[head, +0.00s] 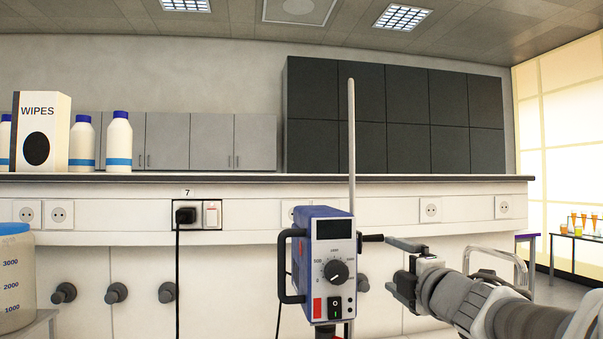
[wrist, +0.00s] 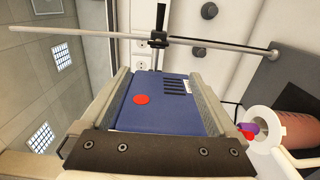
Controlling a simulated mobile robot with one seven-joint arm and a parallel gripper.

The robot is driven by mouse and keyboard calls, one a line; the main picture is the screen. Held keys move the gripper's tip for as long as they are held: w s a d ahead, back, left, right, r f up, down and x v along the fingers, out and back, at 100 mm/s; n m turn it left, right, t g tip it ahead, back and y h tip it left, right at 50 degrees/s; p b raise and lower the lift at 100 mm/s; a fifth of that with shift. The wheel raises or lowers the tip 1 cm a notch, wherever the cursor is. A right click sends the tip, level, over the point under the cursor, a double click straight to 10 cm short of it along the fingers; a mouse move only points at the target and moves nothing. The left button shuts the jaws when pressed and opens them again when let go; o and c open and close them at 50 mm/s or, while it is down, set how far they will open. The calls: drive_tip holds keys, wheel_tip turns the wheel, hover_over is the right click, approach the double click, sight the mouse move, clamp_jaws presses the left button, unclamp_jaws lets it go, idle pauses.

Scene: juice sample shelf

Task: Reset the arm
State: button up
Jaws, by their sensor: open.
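My gripper (head: 391,264) is open at the right of the blue overhead stirrer (head: 331,228) in the head view. Its fingers point toward the stirrer, and a small gap shows there. In the wrist view, the stirrer's blue casing (wrist: 150,105), with a red round spot and dark slots, shows between the two spread finger pads (wrist: 162,74). I cannot tell from this view whether the pads touch it. The stirrer hangs upright on a metal rod (head: 351,130) with a black clamp (head: 371,238). Its front has a dial, a dark display and a black handle at the left.
Behind is a bench (head: 400,178) with sockets, a black plug (head: 186,215) and its cable. A wipes box (head: 45,120) and white bottles (head: 118,143) stand on it. A large container (head: 14,265) is at the left. Orange glasses (head: 579,222) stand far right.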

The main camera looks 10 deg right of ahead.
drive_tip(key=shift+s+a+r, duration=0.15)
drive_tip(key=shift+s+r, duration=0.05)
drive_tip(key=shift+r, duration=0.2)
drive_tip(key=s+a+f+m+g+p, duration=0.3)
drive_tip(key=s+m, duration=0.3)
drive_tip(key=s, duration=0.2)
drive_tip(key=s+a+f+m+g+p, duration=0.4)
drive_tip(key=s+a+f+m+g, duration=0.1)
drive_tip(key=s, duration=0.3)
drive_tip(key=s+a+f+m+g+p, duration=0.3)
drive_tip(key=s+a+m+g+p, duration=0.1)
drive_tip(key=s+m, duration=0.3)
drive_tip(key=shift+s+a+f, duration=0.4)
drive_tip(key=shift+s+a, duration=0.35)
drive_tip(key=shift+s, duration=0.2)
